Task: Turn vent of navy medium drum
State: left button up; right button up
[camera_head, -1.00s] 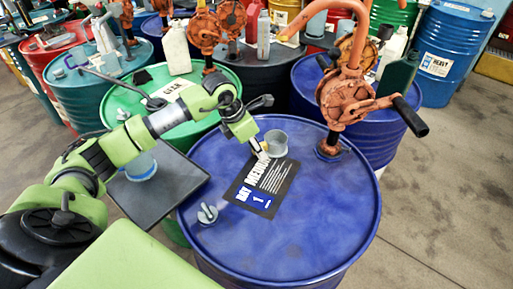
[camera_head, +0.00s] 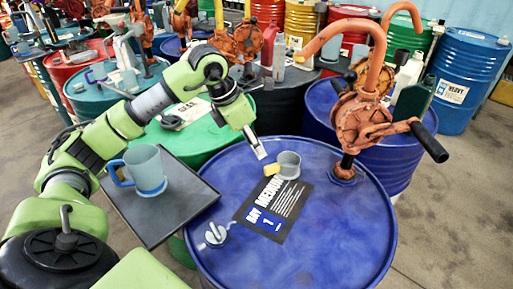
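The navy drum (camera_head: 330,235) stands at the front centre with a label reading MEDIUM on its lid. Its vent (camera_head: 216,234), a small grey wing-shaped fitting, sits near the lid's left front edge. My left gripper (camera_head: 265,160) points down over the back left part of the lid, away from the vent. A small yellow piece (camera_head: 271,169) shows at its tip. I cannot tell whether the fingers are open or shut. A grey cup (camera_head: 288,165) stands on the lid beside the gripper. My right gripper is not in view.
An orange hand pump (camera_head: 362,122) with a black handle rises at the lid's back right. A dark tray (camera_head: 190,205) left of the drum holds a blue-grey mug (camera_head: 146,168). A green drum (camera_head: 185,138) and several others crowd behind. Floor at right is clear.

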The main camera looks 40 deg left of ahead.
aim_at(218, 235)
jog(key=k, duration=1.5)
